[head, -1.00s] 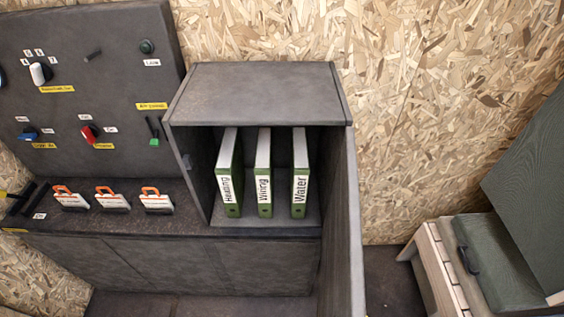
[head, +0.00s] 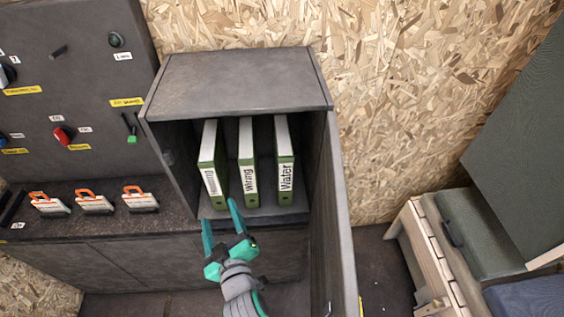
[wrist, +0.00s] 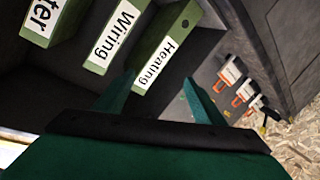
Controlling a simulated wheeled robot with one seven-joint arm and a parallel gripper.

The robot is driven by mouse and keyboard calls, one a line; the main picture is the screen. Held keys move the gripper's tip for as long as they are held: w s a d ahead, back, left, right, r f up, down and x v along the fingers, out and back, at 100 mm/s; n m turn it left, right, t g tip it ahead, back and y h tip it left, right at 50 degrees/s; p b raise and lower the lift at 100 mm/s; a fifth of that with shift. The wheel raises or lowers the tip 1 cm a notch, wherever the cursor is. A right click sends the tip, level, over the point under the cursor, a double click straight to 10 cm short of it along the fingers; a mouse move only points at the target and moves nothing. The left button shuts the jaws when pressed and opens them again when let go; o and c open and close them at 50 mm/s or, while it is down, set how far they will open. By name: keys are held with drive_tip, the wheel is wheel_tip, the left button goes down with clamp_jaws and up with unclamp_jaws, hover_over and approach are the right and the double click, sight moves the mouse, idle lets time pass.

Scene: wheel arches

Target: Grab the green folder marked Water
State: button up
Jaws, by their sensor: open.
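The green Water folder (head: 285,172) stands upright in the open dark cabinet, rightmost of three folders. In the wrist view it shows at the upper left (wrist: 45,18), partly cut off by the frame edge. The Wiring folder (head: 247,165) stands in the middle and the Heating folder (head: 213,170) on the left. My gripper (head: 221,208) is open and empty in front of the cabinet, low and nearest the Heating and Wiring folders. In the wrist view its fingers (wrist: 160,97) point toward the Heating folder, apart from it.
The cabinet (head: 235,80) has its door (head: 335,220) swung open on the right. Several orange-handled items (head: 95,202) sit on the counter to the left, below a switch panel (head: 80,90). A slatted bench (head: 430,255) with cushions stands at the right.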

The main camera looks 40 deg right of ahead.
drive_tip(key=w+d+r+m+g+h, duration=0.1)
drive_tip(key=w+d+r+m+h, duration=0.1)
drive_tip(key=w+d+r, duration=0.3)
drive_tip(key=w+r+m+h, duration=0.1)
drive_tip(key=w+r, duration=0.2)
drive_tip(key=r, duration=0.5)
drive_tip(key=m+g+h, duration=0.2)
drive_tip(key=m+g, duration=0.4)
approach(282, 140)
drive_tip(key=x, duration=0.3)
drive_tip(key=shift+s+d, duration=0.1)
drive_tip(key=shift+d, duration=0.2)
drive_tip(key=shift+w+a+x, duration=0.15)
drive_tip(key=shift+x, duration=1.45)
drive_tip(key=shift+w+a+x, duration=0.1)
drive_tip(key=shift+x, duration=1.5)
drive_tip(key=shift+c, duration=0.6)
clamp_jaws()
